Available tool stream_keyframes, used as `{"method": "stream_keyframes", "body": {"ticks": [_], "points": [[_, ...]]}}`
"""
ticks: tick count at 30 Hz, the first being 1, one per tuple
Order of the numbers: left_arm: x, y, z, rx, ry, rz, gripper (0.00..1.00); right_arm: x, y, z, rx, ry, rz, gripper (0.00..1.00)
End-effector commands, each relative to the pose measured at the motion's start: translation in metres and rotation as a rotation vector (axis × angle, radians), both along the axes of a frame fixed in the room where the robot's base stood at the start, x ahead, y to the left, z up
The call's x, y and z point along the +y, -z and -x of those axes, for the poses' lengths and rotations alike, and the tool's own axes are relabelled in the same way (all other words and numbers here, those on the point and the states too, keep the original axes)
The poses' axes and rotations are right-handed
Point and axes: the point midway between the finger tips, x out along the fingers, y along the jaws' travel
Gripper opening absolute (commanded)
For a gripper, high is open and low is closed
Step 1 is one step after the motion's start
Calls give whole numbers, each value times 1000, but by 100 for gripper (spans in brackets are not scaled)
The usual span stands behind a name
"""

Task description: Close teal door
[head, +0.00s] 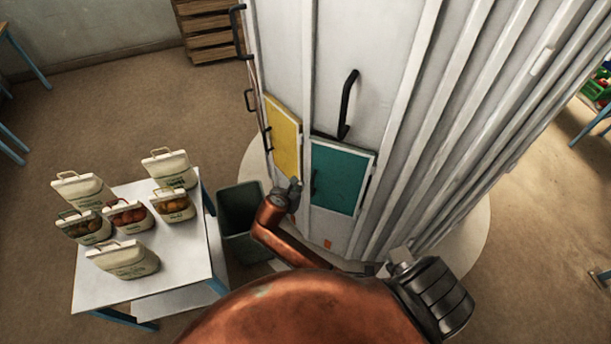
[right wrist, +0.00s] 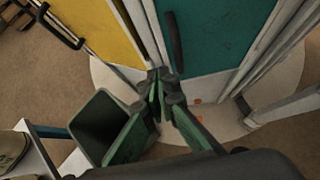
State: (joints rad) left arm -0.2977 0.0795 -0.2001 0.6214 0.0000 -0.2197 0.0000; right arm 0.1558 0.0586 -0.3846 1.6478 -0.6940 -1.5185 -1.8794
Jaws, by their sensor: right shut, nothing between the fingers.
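The teal door (head: 340,178) is low in the white cabinet, right of a yellow door (head: 284,138). A pale edge shows along its top and right side, and it looks at most slightly ajar; I cannot tell the gap. Its dark bar handle (right wrist: 175,42) is near its left edge. My right gripper (head: 294,187) is in front of the cabinet, left of the teal door. In the right wrist view its fingertips (right wrist: 162,78) are together and empty, close to the handle's lower end; contact is unclear. My left gripper is not in view.
A dark green bin (head: 238,205) stands left of my right forearm. A white table (head: 190,262) holds several labelled sacks (head: 174,168). A black handle (head: 347,105) sticks out above the teal door. Ribbed white panels (head: 490,110) rise at the right. Brown floor is open at the left.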

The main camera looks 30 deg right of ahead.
Motion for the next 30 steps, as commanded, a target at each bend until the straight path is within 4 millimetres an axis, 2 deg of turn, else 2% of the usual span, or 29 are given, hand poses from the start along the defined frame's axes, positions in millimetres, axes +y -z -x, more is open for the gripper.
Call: {"method": "stream_keyframes", "body": {"ticks": [12,20,30], "points": [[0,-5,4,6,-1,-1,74,-50,55,-40,2,1,0,0],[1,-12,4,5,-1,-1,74,-73,53,-60,-1,1,-2,0],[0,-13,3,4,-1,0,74,-77,54,-63,-1,0,-3,0]]}}
